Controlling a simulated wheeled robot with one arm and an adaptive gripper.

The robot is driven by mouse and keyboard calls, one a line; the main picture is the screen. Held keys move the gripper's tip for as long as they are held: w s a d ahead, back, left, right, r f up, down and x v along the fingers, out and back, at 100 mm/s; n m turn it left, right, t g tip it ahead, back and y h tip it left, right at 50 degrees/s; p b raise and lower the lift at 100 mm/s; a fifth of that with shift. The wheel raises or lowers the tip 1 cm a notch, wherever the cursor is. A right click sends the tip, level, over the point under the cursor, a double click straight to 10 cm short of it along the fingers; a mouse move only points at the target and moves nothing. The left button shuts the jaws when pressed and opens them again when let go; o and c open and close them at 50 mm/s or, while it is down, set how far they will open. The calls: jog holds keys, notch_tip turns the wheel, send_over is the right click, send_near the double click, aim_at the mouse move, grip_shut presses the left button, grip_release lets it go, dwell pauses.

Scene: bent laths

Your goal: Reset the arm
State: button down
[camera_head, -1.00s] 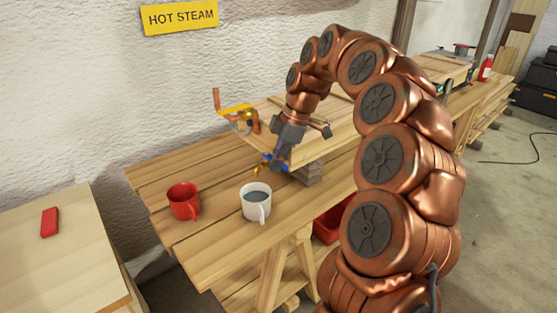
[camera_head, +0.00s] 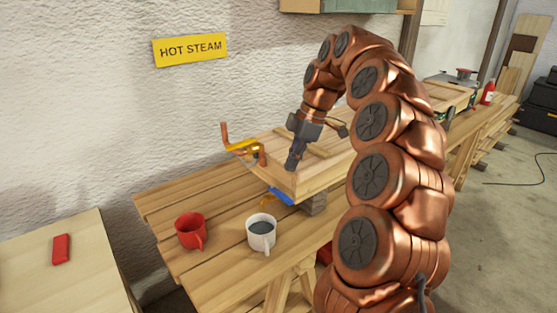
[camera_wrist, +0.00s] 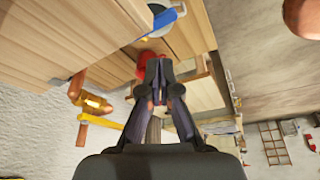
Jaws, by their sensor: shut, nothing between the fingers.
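My copper-coloured arm arches over the bench in the head view. My gripper (camera_head: 291,167) is shut and empty, pointing down in front of the near end of a wooden box (camera_head: 318,172). In the wrist view, the dark fingers of my gripper (camera_wrist: 160,70) are together with nothing held between them. A flat blue thing (camera_head: 281,196) lies below the gripper at the foot of the box; it also shows at the top of the wrist view (camera_wrist: 165,17).
A red mug (camera_head: 188,232) and a white mug (camera_head: 259,240) with dark liquid stand on the slatted bench (camera_head: 165,205). A copper pipe (camera_head: 226,133) with a yellow handle is near the wall. A red block (camera_head: 61,248) lies on the left table (camera_head: 55,285).

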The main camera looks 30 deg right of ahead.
jog(key=s+a+r+m+g+h+p, duration=0.1)
jog(key=s+a+m+g+p, duration=0.3)
jog(key=s+a, duration=1.1)
jog(key=s+f+m+h, duration=0.1)
jog(key=s+f+m, duration=0.1)
jog(key=s, duration=0.4)
jog(key=s+f+m+p, duration=0.1)
jog(key=s+f+m, duration=0.2)
jog(key=s+m, duration=0.2)
jog(key=s+f+m+t+h, duration=0.1)
jog(key=s+f+m, duration=0.2)
jog(key=s, duration=0.6)
jog(key=shift+d+m+h+p, duration=0.3)
jog(key=shift+d+m+p, duration=0.05)
jog(key=shift+d+m, duration=0.1)
